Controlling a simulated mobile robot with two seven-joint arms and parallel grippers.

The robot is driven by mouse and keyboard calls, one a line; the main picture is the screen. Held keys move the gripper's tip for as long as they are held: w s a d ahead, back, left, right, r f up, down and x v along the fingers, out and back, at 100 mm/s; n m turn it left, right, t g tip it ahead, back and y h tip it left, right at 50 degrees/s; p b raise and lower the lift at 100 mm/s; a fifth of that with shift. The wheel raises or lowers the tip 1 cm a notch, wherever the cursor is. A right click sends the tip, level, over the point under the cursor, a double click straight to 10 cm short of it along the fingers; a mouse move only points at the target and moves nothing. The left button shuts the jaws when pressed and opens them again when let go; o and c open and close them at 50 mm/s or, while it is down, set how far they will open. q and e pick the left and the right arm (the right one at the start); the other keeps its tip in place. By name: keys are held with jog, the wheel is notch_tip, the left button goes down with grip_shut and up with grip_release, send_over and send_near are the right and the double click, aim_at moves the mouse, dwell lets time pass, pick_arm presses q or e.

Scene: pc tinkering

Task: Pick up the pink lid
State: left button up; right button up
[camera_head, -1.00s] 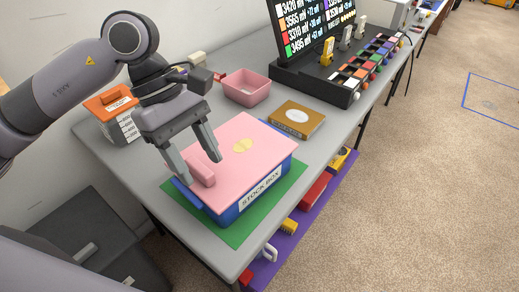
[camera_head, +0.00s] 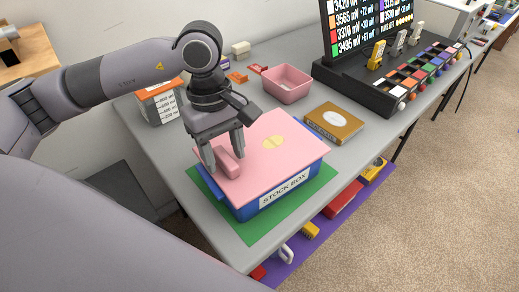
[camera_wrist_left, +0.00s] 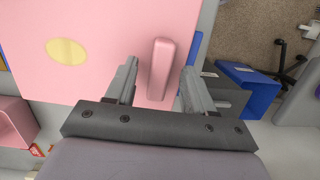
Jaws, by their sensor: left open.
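The pink lid (camera_head: 289,141) lies on the blue stock box (camera_head: 285,190), with a yellow oval on its top and a raised pink handle (camera_head: 228,163) near its left end. My left gripper (camera_head: 226,162) is over that handle, pointing down, with its fingers apart. In the left wrist view the lid (camera_wrist_left: 100,35) fills the upper left, and the handle (camera_wrist_left: 162,70) stands between the two open fingers (camera_wrist_left: 157,85). I see a gap between the handle and each finger there. My right gripper is not in view.
The box stands on a green mat (camera_head: 252,229) on the grey table (camera_head: 185,190). A black console (camera_head: 380,94) with a screen is at the back right.

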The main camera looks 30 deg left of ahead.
pick_arm(q)
grip_shut()
